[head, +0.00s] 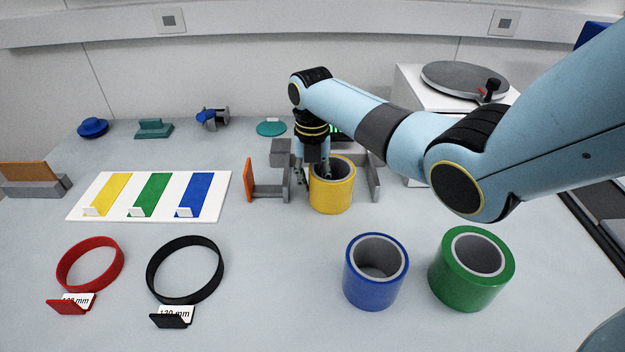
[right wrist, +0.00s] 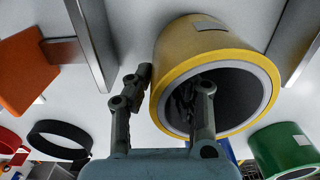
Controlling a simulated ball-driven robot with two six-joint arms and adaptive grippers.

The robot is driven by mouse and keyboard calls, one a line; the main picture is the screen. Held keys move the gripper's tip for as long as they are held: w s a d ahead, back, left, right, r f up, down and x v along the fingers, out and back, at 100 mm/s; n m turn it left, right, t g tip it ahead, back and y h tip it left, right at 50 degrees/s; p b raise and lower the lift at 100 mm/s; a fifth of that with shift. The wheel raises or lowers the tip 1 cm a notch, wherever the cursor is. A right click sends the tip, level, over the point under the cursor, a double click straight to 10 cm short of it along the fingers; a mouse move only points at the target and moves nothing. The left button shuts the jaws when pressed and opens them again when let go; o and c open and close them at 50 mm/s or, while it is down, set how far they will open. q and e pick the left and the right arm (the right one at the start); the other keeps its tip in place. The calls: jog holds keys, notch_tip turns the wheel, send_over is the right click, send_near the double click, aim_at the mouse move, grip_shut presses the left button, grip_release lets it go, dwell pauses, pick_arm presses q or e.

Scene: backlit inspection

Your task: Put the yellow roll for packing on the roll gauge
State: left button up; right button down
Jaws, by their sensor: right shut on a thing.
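The yellow roll (head: 332,195) is upright between the two grey jaws of what looks like the roll gauge (head: 375,180), which has an orange plate on its left. I cannot tell whether the roll touches a surface below. My right gripper (head: 313,177) comes down from above at the roll's left side and is shut on its wall. In the right wrist view, one finger is inside the bore of the yellow roll (right wrist: 200,42) and the other is outside it. The gauge's jaw plates (right wrist: 92,45) stand apart from the roll on both sides. My left gripper is not in view.
A blue roll (head: 362,285) and a green roll (head: 452,275) stand at the front right. A red ring (head: 68,280) and a black ring (head: 153,287) are front left. A white board (head: 115,211) with coloured strips lies left. A white box (head: 408,85) with a turntable stands back right.

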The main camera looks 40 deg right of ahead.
jog(key=c, duration=1.7)
grip_release()
jog(key=shift+f, duration=0.1)
jog(key=o, duration=0.5)
notch_tip(320, 180, up, 12)
jog(key=shift+r, duration=0.2)
